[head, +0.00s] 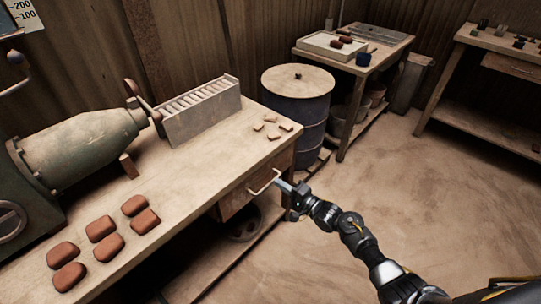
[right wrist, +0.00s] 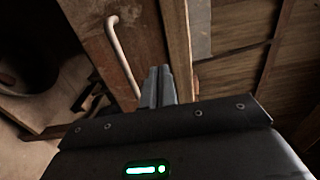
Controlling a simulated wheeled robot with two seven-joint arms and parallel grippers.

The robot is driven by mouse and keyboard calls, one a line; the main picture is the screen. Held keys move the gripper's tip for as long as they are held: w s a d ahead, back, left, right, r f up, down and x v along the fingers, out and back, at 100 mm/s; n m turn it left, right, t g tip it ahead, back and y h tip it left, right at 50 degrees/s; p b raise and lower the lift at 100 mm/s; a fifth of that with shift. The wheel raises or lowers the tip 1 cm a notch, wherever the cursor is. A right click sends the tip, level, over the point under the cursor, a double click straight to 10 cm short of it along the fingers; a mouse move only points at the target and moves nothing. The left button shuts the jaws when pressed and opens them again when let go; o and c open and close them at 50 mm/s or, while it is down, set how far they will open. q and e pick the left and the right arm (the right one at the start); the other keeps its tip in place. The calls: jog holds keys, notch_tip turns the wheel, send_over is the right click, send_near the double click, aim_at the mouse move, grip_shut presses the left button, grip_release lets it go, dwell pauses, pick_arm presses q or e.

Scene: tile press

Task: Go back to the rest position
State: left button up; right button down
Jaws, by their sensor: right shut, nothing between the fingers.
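My right gripper (head: 279,184) is in front of the workbench (head: 200,199), close to the pale handle (head: 264,183) of its drawer (head: 240,196). The fingers are shut with nothing between them. In the right wrist view the two fingertips (right wrist: 158,84) are together, beside the drawer handle (right wrist: 122,55) and not around it. I cannot tell whether they touch the drawer front. The drawer looks slightly proud of the bench, but how far is unclear. My left gripper is not in either view.
Several brown clay blocks (head: 101,229) lie on the bench, with small pieces (head: 271,118) at its far end. A slotted rack (head: 201,111) and a green machine (head: 80,150) stand behind. A drum (head: 298,105) stands past the bench. The floor (head: 430,190) at right is clear.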

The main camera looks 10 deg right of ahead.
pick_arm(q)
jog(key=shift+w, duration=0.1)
pick_arm(e)
jog(key=shift+d, duration=0.2)
jog(key=s+d+f+n+g+h+p, duration=0.2)
jog(key=s+d+f+g+h, duration=0.1)
jog(key=s+f, duration=0.8)
jog(key=s+d+f+n+g+h+p, duration=0.3)
jog(key=s+f, duration=0.5)
jog(key=f, duration=0.6)
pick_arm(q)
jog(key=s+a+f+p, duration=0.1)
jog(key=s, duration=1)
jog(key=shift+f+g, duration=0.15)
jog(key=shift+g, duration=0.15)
pick_arm(e)
jog(key=s+d+f+n+g+h, duration=0.1)
jog(key=s+d+f+n+g, duration=0.1)
jog(key=s, duration=1)
jog(key=s+d+f+n+g+h, duration=0.2)
jog(key=s+f, duration=0.3)
jog(key=s, duration=0.7)
jog(key=s+d+f+n+g+h, duration=0.1)
jog(key=s+d+f+n+g, duration=0.1)
jog(key=s, duration=1)
notch_tip(320, 180, down, 2)
jog(key=shift+s+d+f+n+g+h, duration=0.15)
jog(key=shift+n+g+h, duration=0.25)
jog(key=shift+n+g, duration=0.55)
